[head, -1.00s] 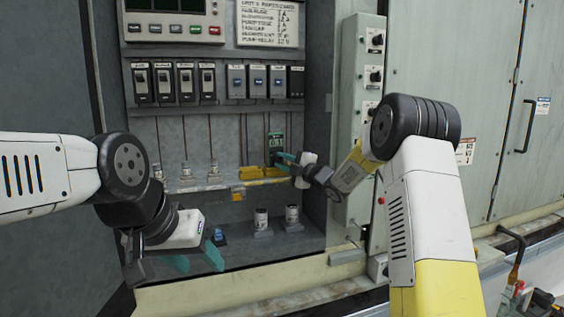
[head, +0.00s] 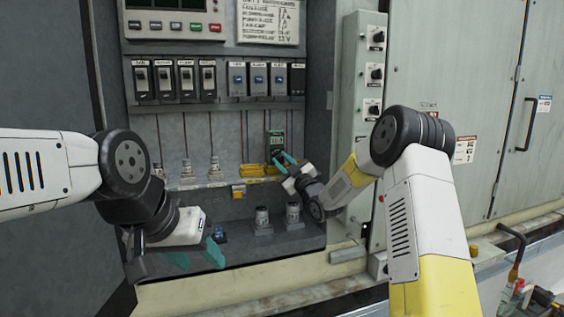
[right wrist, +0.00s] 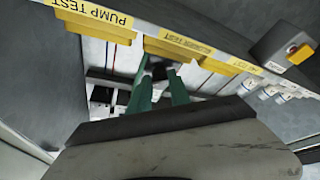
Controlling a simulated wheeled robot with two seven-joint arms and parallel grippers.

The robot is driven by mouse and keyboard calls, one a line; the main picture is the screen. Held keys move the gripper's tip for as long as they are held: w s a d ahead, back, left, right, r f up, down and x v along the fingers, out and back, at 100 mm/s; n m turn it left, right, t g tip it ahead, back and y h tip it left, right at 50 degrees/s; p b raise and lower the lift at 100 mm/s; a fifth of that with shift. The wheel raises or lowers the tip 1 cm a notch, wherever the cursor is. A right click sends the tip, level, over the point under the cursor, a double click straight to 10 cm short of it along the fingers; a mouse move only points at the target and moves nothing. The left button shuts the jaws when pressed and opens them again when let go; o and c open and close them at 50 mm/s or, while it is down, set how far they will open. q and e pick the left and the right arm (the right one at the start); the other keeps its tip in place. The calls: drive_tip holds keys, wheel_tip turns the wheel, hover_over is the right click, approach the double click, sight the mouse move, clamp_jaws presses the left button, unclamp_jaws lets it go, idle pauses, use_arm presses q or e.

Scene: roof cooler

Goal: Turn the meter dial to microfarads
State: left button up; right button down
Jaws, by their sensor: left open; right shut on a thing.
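The meter (head: 276,141) is a small dark green unit with a lit display, upright against the back panel of the open cabinet. My right gripper (head: 282,161) is at its lower front, pointing up and left, with its teal fingers shut on a small dark part, apparently the meter's dial. In the right wrist view, the dark part (right wrist: 157,71) shows between the fingertips of my right gripper (right wrist: 158,82). The dial's markings and pointer cannot be read. My left gripper (head: 196,258) is open and empty, low at the cabinet's front edge.
Yellow trays (head: 252,170) sit on the shelf beside the meter; one label (right wrist: 98,14) reads PUMP TEST. Cylindrical parts (head: 262,218) stand on the cabinet floor. Switches (head: 188,79) line the panel above. The cabinet's right side wall is close to my right arm.

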drive_tip(key=shift+m, duration=0.3)
drive_tip(key=c, duration=1.2)
unclamp_jaws()
drive_tip(key=shift+v, duration=3.9)
